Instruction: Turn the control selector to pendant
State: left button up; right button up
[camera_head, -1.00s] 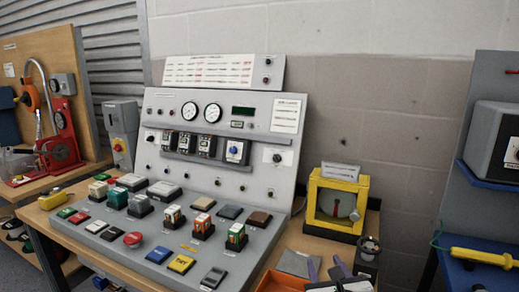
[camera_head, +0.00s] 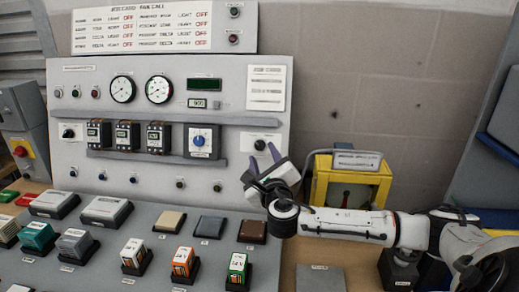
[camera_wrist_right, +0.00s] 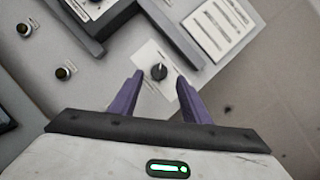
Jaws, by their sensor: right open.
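A small black rotary selector knob (camera_head: 260,144) sits on a white plate at the right end of the upright panel; its label is too small to read. In the right wrist view the knob (camera_wrist_right: 158,71) shows between the purple fingertips. My right gripper (camera_head: 263,157) is open, its fingers pointing at the panel just below and around the knob in the picture. I cannot tell whether they touch it. A similar black knob (camera_head: 68,132) is at the panel's left. My left gripper is out of view.
A blue-knobbed unit (camera_head: 199,140) and dark relay modules stand on the rail left of the selector. A yellow-framed device (camera_head: 347,184) stands behind my right forearm. Switches and colored blocks cover the sloping desk (camera_head: 120,205) below.

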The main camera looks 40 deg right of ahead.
aim_at(260, 147)
jog(key=x, duration=0.3)
jog(key=shift+w+d, duration=0.1)
jog(key=shift+w, duration=0.05)
jog(key=shift+w+d, duration=0.1)
jog(key=shift+w, duration=0.15)
jog(key=c, duration=1)
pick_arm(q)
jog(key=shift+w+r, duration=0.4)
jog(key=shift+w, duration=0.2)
